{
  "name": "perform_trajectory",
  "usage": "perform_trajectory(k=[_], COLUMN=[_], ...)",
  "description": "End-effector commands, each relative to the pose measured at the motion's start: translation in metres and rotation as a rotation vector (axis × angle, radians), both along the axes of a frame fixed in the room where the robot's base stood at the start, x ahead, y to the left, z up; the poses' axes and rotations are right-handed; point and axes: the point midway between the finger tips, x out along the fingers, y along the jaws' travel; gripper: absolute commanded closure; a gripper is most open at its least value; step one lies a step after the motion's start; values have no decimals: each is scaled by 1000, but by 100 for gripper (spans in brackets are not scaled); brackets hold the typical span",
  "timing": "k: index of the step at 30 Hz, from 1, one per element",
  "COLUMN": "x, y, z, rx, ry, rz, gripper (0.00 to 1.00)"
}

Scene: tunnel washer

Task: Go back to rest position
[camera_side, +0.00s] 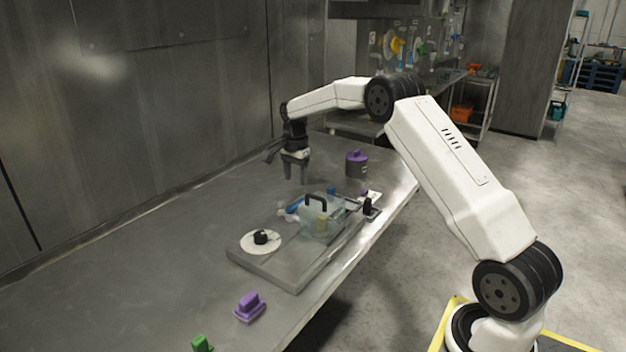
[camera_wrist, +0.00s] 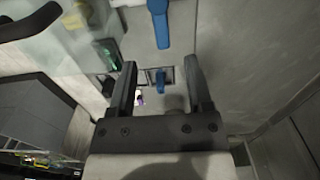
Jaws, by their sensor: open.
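My gripper (camera_side: 296,172) is open and empty, pointing down above the steel table (camera_side: 150,262), behind a grey tray (camera_side: 272,268). In the wrist view my gripper (camera_wrist: 160,82) shows two dark fingers spread apart with nothing held between them. A blue item (camera_wrist: 160,77) shows beyond the gap between the fingers, and a longer blue handle (camera_wrist: 159,22) lies higher in that view. My arm reaches over the table from the right, bent at the elbow.
The tray bears a clear container (camera_side: 313,222) with a black handle and a white disc (camera_side: 262,243) with a black knob. A purple-lidded pot (camera_side: 356,164) stands behind. A purple brush (camera_side: 249,307) and a green item (camera_side: 201,343) lie in front. The left table is clear; a metal wall (camera_side: 150,100) bounds it.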

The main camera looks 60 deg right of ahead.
Motion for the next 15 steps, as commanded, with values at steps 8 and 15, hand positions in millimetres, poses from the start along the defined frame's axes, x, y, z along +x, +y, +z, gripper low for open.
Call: perform_trajectory(k=[8,15], x=[-9,-29], y=[28,68], z=[4,7], rx=[-9,-27], ry=[-20,-50], rz=[146,371], gripper=[35,35])
